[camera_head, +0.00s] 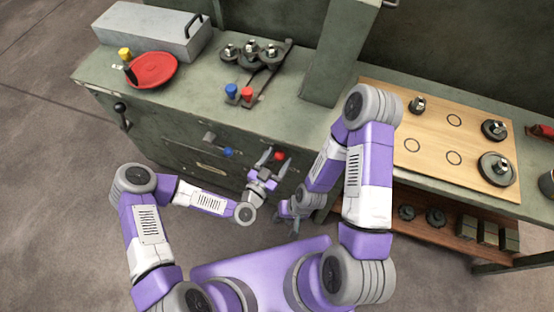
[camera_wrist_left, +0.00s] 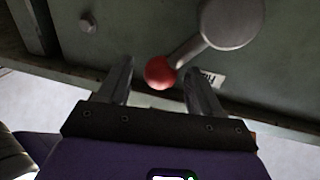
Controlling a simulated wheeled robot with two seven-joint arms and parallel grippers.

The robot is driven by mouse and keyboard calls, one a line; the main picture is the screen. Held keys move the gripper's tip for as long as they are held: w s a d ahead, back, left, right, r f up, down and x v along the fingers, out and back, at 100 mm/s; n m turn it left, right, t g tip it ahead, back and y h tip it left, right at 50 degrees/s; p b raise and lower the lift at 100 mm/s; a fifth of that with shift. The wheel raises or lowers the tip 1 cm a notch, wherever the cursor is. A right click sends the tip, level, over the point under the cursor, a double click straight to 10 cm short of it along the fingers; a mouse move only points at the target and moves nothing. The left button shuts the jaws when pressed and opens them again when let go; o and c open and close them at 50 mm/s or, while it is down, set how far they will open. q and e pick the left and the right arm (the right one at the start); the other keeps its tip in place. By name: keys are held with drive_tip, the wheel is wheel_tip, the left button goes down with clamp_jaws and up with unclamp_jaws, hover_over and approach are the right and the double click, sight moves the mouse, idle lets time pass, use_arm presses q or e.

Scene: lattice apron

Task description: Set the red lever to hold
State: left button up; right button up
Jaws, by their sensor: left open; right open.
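The red lever's ball knob (camera_head: 280,156) is on the front of the green cabinet, between the open fingers of my left gripper (camera_head: 271,160). In the left wrist view the red ball (camera_wrist_left: 160,72) sits between the two fingertips of the left gripper (camera_wrist_left: 155,75), nearer the right finger. Its short grey arm runs up to a round grey hub (camera_wrist_left: 232,22). A small white label (camera_wrist_left: 213,78), partly hidden by the right finger, is below the hub; I cannot read it. My right gripper (camera_head: 290,222) hangs lower, in front of the cabinet, open and apart from the lever.
A blue-knobbed lever (camera_head: 228,152) is on the cabinet front to the left. A black-knobbed lever (camera_head: 121,107) is at the cabinet's left end. A red dish (camera_head: 152,69) and blue and red knobs (camera_head: 232,90) stand on top. A wooden board (camera_head: 433,135) with metal parts lies right.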

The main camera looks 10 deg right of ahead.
use_arm(q)
clamp_jaws()
idle(0.4)
